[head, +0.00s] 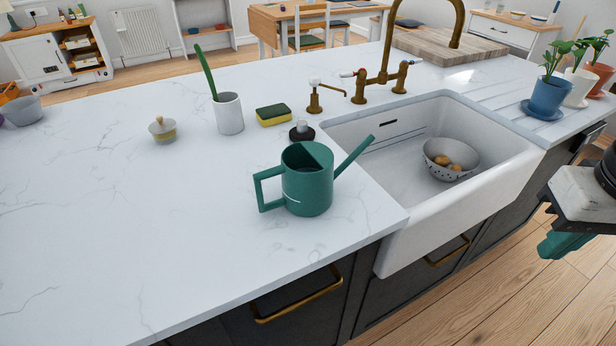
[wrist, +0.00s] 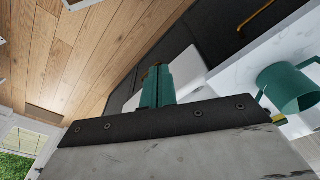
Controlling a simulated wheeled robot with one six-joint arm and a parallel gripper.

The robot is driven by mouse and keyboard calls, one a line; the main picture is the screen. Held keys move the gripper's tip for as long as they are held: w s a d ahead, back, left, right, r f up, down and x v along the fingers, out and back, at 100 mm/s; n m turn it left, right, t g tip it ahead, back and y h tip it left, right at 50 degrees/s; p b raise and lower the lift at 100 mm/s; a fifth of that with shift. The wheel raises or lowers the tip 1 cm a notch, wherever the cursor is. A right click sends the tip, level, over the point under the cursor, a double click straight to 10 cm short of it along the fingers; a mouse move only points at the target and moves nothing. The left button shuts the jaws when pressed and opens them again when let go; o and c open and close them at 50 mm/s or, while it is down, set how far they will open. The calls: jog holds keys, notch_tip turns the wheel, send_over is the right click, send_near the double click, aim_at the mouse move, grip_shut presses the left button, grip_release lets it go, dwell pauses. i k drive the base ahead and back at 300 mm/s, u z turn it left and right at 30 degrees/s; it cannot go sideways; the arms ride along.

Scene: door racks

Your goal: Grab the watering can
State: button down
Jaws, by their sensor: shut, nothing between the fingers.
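A green watering can (head: 308,185) stands upright on the white marble counter, just left of the sink's front corner. Its square handle points left and its spout points up to the right. My gripper (head: 562,244) is at the right edge of the head view, in front of the counter and well apart from the can. In the wrist view my gripper's green fingers (wrist: 156,86) are together, with nothing between them. The can (wrist: 290,88) shows at the right edge of the wrist view, partly cut off.
The white sink (head: 400,205) holds a grey colander (head: 435,158) with round brown items. A soap pump (head: 314,98), a sponge (head: 273,115), a dark-topped bottle (head: 301,133) and a white cup (head: 229,114) stand behind the can. The counter's left front (head: 130,240) is clear. Potted plants (head: 547,97) stand right.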

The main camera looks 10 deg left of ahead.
aim_at(306, 168)
jog(key=z, duration=2.35)
jog(key=k, duration=1.5)
jog(key=u, duration=0.65)
